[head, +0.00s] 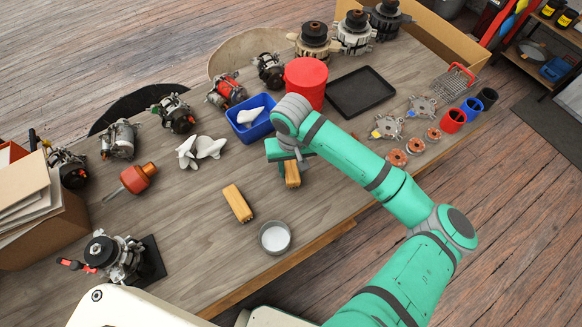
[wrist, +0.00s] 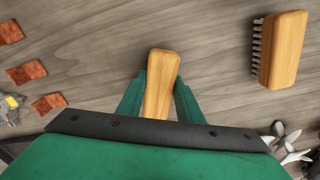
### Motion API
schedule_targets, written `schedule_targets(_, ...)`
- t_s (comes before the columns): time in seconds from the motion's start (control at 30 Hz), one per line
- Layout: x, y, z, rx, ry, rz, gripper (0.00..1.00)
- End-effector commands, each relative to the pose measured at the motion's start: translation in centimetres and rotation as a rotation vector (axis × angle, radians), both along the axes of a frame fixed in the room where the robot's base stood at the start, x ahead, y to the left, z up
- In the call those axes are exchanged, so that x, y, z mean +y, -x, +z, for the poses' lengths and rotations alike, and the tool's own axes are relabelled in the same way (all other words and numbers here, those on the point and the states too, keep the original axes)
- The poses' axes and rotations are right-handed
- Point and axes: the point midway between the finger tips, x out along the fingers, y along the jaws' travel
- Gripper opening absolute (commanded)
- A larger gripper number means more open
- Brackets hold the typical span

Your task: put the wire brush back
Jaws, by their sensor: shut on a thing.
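My gripper (head: 290,160) is shut on a wooden-handled brush, taken as the wire brush (wrist: 162,82); its block also shows below my gripper in the head view (head: 292,176). Its bristles are hidden, and I cannot tell whether it touches the table. A second wooden brush (head: 238,203) lies on the bench to the left in the head view. In the wrist view this second brush (wrist: 285,50) is at upper right, with dark bristles along its left side.
A blue bin (head: 250,124) holding something white and a red tub (head: 306,80) stand behind my gripper. A black tray (head: 360,92), wire basket (head: 453,83) and copper coils (head: 415,146) are right.

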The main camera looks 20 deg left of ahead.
Motion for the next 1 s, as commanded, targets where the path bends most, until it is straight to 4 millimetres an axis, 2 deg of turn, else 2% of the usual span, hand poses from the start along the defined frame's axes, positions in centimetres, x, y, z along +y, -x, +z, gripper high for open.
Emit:
schedule_targets(0.33, 0.0, 0.0, -0.3, 0.002, -0.001, -0.001, 0.15)
schedule_targets(0.37, 0.0, 0.0, -0.4, 0.001, 0.0, -0.001, 0.35)
schedule_targets(0.43, 0.0, 0.0, -0.3, 0.0, -0.001, -0.001, 0.51)
schedule_targets(0.8, 0.0, 0.0, 0.0, -0.001, 0.0, 0.0, 0.51)
schedule_targets(0.87, 0.0, 0.0, 0.4, -0.001, 0.0, 0.0, 0.51)
schedule_targets(1.0, 0.0, 0.0, 2.5, -0.003, -0.001, 0.001, 0.51)
